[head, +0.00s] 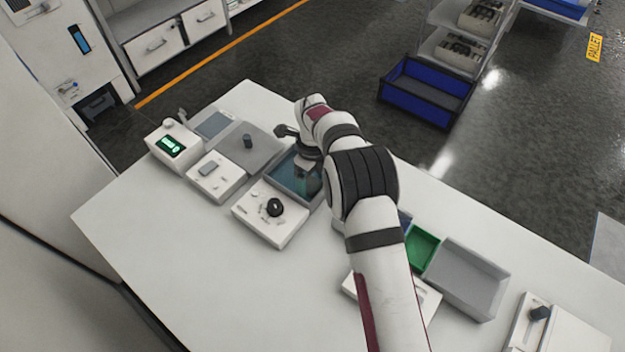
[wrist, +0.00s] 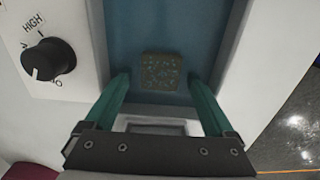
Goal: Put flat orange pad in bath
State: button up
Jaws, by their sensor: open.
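The bath (head: 287,171) is an open tank with a blue interior at the back middle of the bench, partly hidden by my arm in the head view. In the wrist view its blue interior (wrist: 160,25) fills the middle. A flat, square, speckled olive-brown pad (wrist: 161,71) lies within the blue area; it looks like the task's pad, though its orange is not clear. My gripper (wrist: 158,78) is open, its teal fingers on either side of the pad with gaps. In the head view my gripper (head: 307,182) is over the bath.
A white control box (head: 262,228) with a black knob (wrist: 49,60) marked HIGH stands at the bath's near side. A grey tray (head: 245,142) is to the left. A green bin (head: 421,248) and grey bin (head: 466,278) are to the right. The front left bench is clear.

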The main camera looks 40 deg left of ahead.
aim_at(313, 185)
notch_tip(313, 185, up, 12)
jog(key=d+r+n, duration=0.3)
jog(key=d+r, duration=0.6)
jog(key=d, duration=0.5)
jog(key=s+d+r+n+y, duration=0.1)
jog(key=s+d+r+n, duration=0.15)
jog(key=s+d, duration=0.6)
jog(key=s+d+r+n, duration=0.1)
jog(key=s+d+n, duration=0.4)
jog(key=d, duration=0.6)
jog(key=s+d+f+n, duration=0.2)
jog(key=s+f, duration=0.1)
jog(key=s, duration=0.6)
jog(key=shift+d+f+y, duration=0.25)
jog(key=shift+f+y, duration=0.15)
